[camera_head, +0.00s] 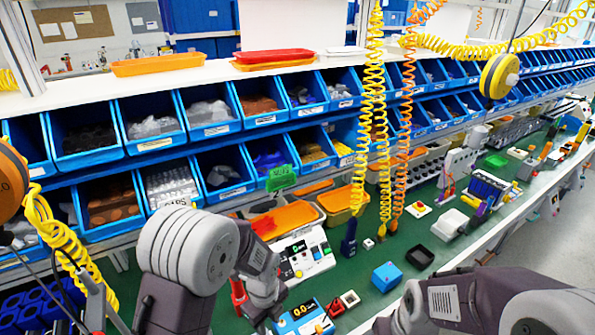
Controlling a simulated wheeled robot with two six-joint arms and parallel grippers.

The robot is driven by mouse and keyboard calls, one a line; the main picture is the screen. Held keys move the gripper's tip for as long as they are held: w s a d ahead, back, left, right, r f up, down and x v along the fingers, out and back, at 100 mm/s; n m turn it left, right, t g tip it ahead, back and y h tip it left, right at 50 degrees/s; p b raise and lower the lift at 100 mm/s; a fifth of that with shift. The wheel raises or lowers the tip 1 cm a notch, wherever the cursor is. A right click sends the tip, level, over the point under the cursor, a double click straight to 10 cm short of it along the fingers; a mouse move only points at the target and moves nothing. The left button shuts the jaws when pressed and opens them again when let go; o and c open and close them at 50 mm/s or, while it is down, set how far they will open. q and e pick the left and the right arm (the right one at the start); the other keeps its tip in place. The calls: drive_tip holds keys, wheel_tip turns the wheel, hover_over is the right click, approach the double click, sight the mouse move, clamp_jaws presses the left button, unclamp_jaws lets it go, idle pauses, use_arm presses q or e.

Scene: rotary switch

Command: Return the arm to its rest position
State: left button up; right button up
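My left arm comes in from the lower left, with its large grey joint in front of the lower bins. My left gripper (264,310) is low over the green bench, just left of a blue device with a display (304,318). Its fingertips are not clear, so I cannot tell whether it is open or shut. My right arm (450,303) reaches in from the lower right, and its gripper is out of view below the picture edge. A white control box with buttons (304,256) stands behind the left gripper. I cannot make out a rotary switch for certain.
Blue bins (155,125) fill two rows of shelving behind the bench. Yellow coiled cords (373,95) and an orange one (405,120) hang down to the bench. Small red-and-white blocks (350,299) lie nearby.

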use_arm(q)
drive_tip(key=s+a+r+n+t, duration=0.1)
drive_tip(key=a+r+n+t, duration=0.1)
drive_tip(key=a+r+n, duration=0.45)
drive_tip(key=s+n+g, duration=0.1)
drive_tip(key=s+n, duration=0.6)
drive_tip(key=n, duration=1.2)
drive_tip(key=shift+s+a, duration=0.35)
drive_tip(key=shift+a, duration=0.1)
drive_tip(key=shift+f+n, duration=0.1)
drive_tip(key=shift+n, duration=0.15)
drive_tip(key=shift+w, duration=0.1)
